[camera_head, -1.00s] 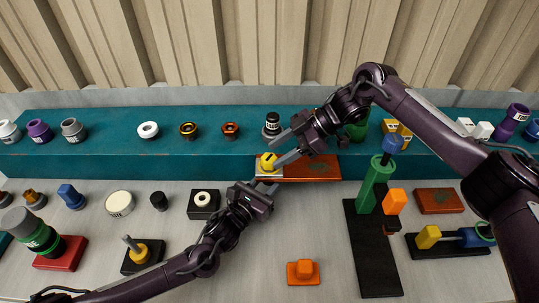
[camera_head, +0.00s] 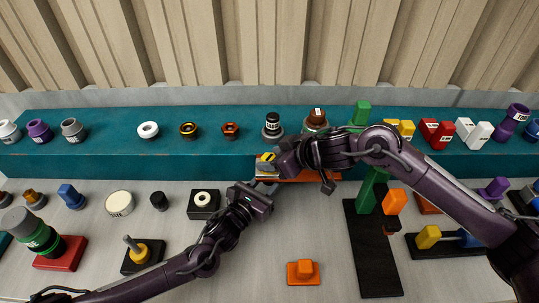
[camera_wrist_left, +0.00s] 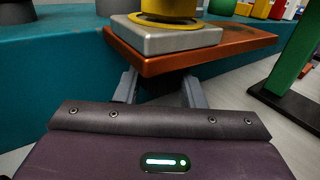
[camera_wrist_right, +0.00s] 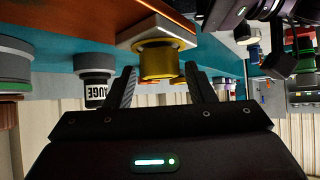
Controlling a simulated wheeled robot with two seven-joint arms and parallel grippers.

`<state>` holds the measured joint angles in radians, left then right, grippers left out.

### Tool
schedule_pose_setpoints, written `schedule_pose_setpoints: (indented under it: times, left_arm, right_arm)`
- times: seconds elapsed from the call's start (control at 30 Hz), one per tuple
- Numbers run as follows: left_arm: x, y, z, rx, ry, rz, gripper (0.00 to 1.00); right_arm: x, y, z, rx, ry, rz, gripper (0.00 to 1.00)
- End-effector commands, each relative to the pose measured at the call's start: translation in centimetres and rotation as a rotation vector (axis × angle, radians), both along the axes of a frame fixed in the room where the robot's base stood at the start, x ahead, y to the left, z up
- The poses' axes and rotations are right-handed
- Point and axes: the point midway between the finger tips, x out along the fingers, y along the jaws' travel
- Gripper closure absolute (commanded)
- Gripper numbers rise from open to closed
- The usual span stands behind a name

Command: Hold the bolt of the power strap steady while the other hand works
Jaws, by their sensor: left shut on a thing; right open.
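The power strap is an orange-brown plate (camera_head: 318,175) at the front edge of the teal bench, with a silver block (camera_wrist_left: 165,38) at its left end. A yellow round nut-like piece (camera_head: 268,157) with a flange stands on the block. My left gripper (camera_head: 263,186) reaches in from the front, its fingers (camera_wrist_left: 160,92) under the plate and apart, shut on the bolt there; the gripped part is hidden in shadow. My right gripper (camera_head: 282,165) is open, its fingers (camera_wrist_right: 163,84) either side of the yellow piece (camera_wrist_right: 163,62) in the right wrist view, with gaps showing.
A dark cylinder (camera_head: 272,127) and a brown-capped one (camera_head: 316,119) stand close behind the strap. A green post (camera_head: 366,191) on a black base is to the right. An orange block (camera_head: 303,271) lies in front; grey surface around it is clear.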

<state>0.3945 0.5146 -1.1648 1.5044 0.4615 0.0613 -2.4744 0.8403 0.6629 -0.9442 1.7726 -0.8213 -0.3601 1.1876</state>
Motion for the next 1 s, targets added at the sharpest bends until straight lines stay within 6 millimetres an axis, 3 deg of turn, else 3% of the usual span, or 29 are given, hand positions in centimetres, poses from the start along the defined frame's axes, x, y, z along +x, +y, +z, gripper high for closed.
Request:
schedule_pose_setpoints:
  times: [0.4,0.87,1.0]
  left_arm:
    - [-0.03,0.04,-0.15,0.003,0.002,0.0,1.0]
    - [-0.03,0.04,-0.15,0.003,0.002,0.0,1.0]
    - [-0.03,0.04,-0.15,0.003,0.002,0.0,1.0]
  right_arm:
    - [-0.36,0.45,-0.04,0.0,0.001,-0.337,0.51]
    - [-0.32,0.37,-0.05,-0.002,0.001,-0.402,0.51]
    - [-0.32,0.38,-0.05,-0.002,0.001,-0.402,0.67]
